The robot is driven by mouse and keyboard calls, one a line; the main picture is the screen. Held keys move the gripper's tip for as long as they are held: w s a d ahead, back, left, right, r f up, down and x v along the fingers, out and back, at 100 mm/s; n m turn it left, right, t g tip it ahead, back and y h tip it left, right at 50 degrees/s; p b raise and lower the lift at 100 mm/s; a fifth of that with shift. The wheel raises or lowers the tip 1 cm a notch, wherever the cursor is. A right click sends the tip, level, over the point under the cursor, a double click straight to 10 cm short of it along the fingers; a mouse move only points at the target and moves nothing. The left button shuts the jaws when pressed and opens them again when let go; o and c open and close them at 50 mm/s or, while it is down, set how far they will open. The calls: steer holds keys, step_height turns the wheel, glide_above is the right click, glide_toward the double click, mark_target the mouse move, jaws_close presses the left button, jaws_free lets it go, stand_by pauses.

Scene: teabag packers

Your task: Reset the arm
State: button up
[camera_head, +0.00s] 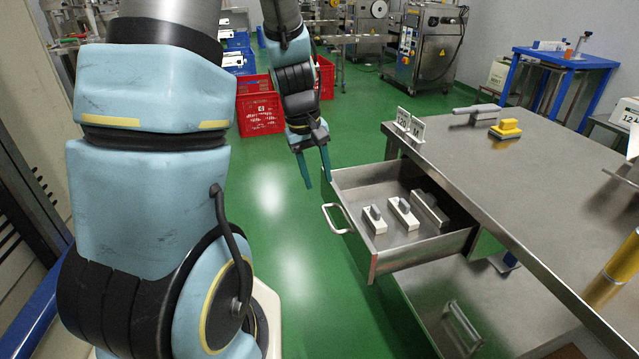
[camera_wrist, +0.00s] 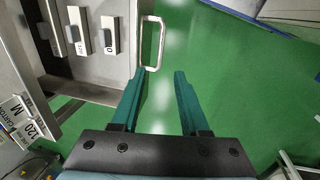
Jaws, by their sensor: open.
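My gripper (camera_head: 316,166) hangs pointing down at the left of the open drawer (camera_head: 343,183), above the green floor. In the wrist view my gripper (camera_wrist: 159,90) shows two teal fingers spread apart with nothing between them. The drawer's metal handle (camera_head: 336,218) is close by and apart from the fingers in the head view. In the wrist view the handle (camera_wrist: 161,40) appears just beyond the left fingertip; whether they touch is hard to tell there. My upper arm fills the left of the head view.
The drawer holds several small stamp-like blocks (camera_head: 403,213). Number signs (camera_head: 409,125), a grey tool (camera_head: 475,109) and a yellow-handled block (camera_head: 505,128) stand on the metal table (camera_head: 560,185). Red crates (camera_head: 260,112) stand behind my arm. The green floor (camera_head: 290,290) left of the drawer is clear.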

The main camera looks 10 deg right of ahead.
steer(key=s+a+r+m+y+p, duration=0.1)
steer(key=s+a+r+p, duration=0.1)
steer(key=s+a+r, duration=0.2)
steer(key=s+a+r+m+t+y+p, duration=0.1)
steer(key=s+a+r, duration=0.3)
steer(key=a, duration=0.4)
steer(key=shift+a+r+m+p, duration=0.3)
steer(key=shift+r+m+p, duration=0.25)
steer(key=shift+m, duration=0.25)
